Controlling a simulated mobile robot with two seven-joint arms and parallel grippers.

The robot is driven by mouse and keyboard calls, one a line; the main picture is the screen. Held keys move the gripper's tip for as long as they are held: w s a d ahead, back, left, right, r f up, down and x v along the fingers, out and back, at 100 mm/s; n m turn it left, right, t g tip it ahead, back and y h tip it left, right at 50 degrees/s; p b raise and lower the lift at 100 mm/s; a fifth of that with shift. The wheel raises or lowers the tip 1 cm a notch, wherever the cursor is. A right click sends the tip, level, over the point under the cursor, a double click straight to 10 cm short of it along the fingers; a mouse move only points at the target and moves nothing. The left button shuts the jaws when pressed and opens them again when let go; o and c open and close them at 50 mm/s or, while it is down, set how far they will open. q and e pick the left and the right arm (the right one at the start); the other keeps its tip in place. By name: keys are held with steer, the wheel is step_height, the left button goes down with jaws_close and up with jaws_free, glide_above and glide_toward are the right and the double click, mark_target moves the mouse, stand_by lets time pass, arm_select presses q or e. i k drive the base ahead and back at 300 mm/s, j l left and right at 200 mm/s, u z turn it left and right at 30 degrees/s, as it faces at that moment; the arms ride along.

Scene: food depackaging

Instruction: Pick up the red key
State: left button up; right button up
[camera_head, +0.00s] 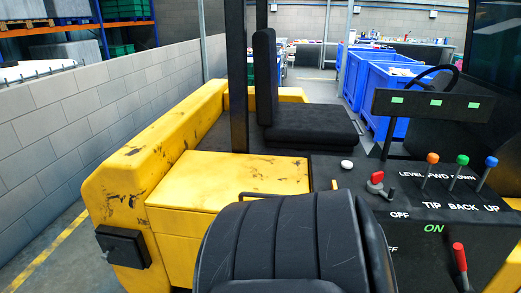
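The red key (376,179) is on the black control panel (408,228) to the right of the middle of the head view. It has a red top and stands above the panel, just above the OFF label. A small dark stub sits at its right side. Neither of my grippers is in view, so nothing shows near the key.
Orange, green and blue knobbed levers (462,160) stand right of the key, and a red-handled lever (460,258) is nearer. A white knob (346,164) is left of it. A black padded seat (285,245) fills the foreground. Blue bins (385,90) stand behind.

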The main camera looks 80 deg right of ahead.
mark_target(376, 177)
steer(key=k+z, duration=0.1)
steer(key=z, duration=1.4)
